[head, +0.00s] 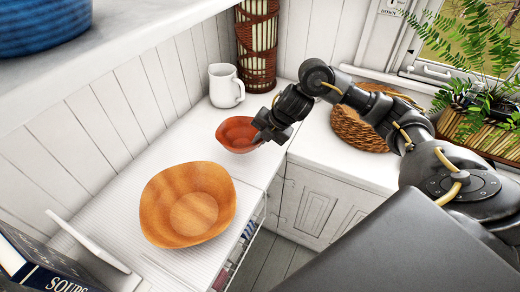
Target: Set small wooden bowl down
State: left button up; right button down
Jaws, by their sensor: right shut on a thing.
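The small wooden bowl (236,134) is reddish brown and shows in the middle of the head view, over the white counter near its inner corner. My right gripper (266,138) is at the bowl's right side and is shut on its rim. The bowl looks roughly level. I cannot tell whether its base touches the counter. The fingertips are partly hidden by the gripper body. My left gripper is not in view.
A larger wooden bowl (188,204) stands on the left counter (105,205). A white pitcher (226,86) and a wicker-wrapped vase (257,45) stand behind. A woven basket (350,131) is to the right, partly behind my arm. A blue basket (40,25) sits on the upper shelf.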

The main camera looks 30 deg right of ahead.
jog(key=shift+w+d+f, duration=0.25)
jog(key=shift+f, duration=0.1)
jog(key=f, duration=0.3)
jog(key=shift+w+d+f, duration=0.2)
jog(key=shift+f, duration=0.05)
jog(key=shift+a+f, duration=0.1)
jog(key=c, duration=1.6)
grip_release()
